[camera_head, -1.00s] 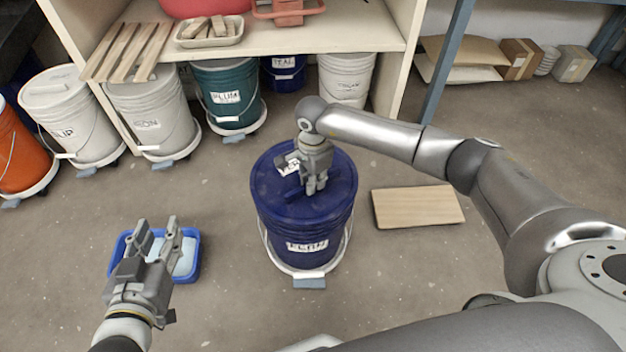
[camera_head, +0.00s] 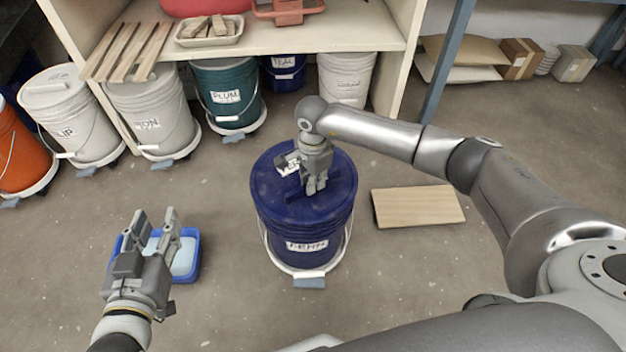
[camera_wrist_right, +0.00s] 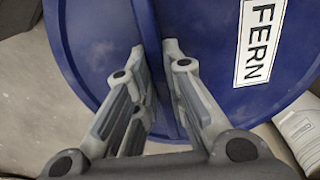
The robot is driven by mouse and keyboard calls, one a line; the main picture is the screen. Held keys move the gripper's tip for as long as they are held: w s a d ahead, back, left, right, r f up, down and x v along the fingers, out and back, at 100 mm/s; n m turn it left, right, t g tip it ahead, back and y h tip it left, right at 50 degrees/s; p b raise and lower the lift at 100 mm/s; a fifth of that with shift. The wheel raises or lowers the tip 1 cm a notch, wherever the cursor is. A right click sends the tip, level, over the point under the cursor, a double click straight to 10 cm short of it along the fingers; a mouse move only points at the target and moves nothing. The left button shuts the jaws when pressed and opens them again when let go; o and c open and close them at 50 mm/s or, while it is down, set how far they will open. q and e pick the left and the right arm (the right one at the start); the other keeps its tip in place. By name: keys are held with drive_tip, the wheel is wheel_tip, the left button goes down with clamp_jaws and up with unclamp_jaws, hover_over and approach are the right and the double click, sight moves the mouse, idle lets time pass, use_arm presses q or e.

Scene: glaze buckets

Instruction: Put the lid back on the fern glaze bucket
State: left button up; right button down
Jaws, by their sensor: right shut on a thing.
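The fern glaze bucket (camera_head: 306,232) is dark blue with a white label and stands upright on a white wheeled dolly in the middle of the floor. Its blue lid (camera_head: 277,198) lies over the bucket's top and looks about level; whether it is pressed down fully I cannot tell. In the right wrist view the lid (camera_wrist_right: 85,50) carries a FERN label. My right gripper (camera_head: 314,190) is shut on the lid's raised grip bar, and its fingers (camera_wrist_right: 157,50) flank that bar. My left gripper (camera_head: 156,217) is open and empty, above the blue tray at the left.
A blue tray (camera_head: 192,272) with a pale thing inside lies at the left. A wooden board (camera_head: 418,206) lies right of the bucket. Other lidded buckets, such as the teal one (camera_head: 226,95), line the back under a shelf (camera_head: 320,35).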

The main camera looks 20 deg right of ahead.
use_arm(q)
drive_tip(key=shift+w+d+r+t, duration=0.1)
drive_tip(key=shift+d+r+t, duration=0.05)
drive_tip(key=shift+r+t, duration=0.3)
use_arm(e)
drive_tip(key=shift+f, duration=0.1)
idle(0.4)
use_arm(q)
drive_tip(key=shift+w+r, duration=0.1)
drive_tip(key=shift+r, duration=0.15)
use_arm(e)
drive_tip(key=c, duration=1.4)
unclamp_jaws()
drive_tip(key=shift+c, duration=0.2)
drive_tip(key=o, duration=0.5)
